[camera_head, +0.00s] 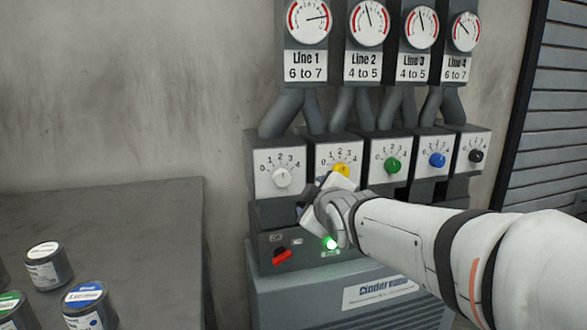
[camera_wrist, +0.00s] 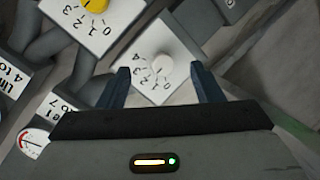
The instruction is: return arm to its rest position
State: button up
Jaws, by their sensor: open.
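My gripper (camera_wrist: 161,88) shows in the wrist view with two dark fingers spread apart and nothing between them. Beyond the gap is the white dial (camera_wrist: 162,67) on its numbered plate. In the head view my white arm reaches in from the right. Its end is in front of the machine's panel, just below the yellow dial (camera_head: 341,170) and right of the white dial (camera_head: 282,178). The fingertips are hard to make out there. The yellow dial also shows in the wrist view (camera_wrist: 95,5), at the top left.
The machine has gauges above, green (camera_head: 392,165), blue (camera_head: 437,160) and black (camera_head: 476,156) dials, a red switch (camera_head: 282,255) and a lit green light (camera_head: 331,243). A grey table (camera_head: 120,215) with several paint cans stands at left. A slatted shutter (camera_head: 545,120) is at right.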

jog(key=s+d+r+m+g+h+p, duration=0.1)
jog(key=s+d+r+m+g+p, duration=0.1)
jog(key=s+p, duration=0.6)
jog(key=s+d+r+m+g+h+p, duration=0.1)
jog(key=s+d+r+m+g+p, duration=0.2)
jog(key=s+d+m+g+p, duration=0.2)
jog(key=s+d+r+m+g+h+p, duration=0.1)
jog(key=s+d+r+m+g+p, duration=0.2)
jog(key=s+m+p, duration=0.3)
jog(key=s+d+g+p, duration=0.1)
jog(key=s+p, duration=0.4)
jog(key=p, duration=0.1)
jog(key=shift+s+r+g, duration=0.15)
jog(key=shift+s+g, duration=0.15)
jog(key=shift+s, duration=0.1)
jog(key=shift+c, duration=0.4)
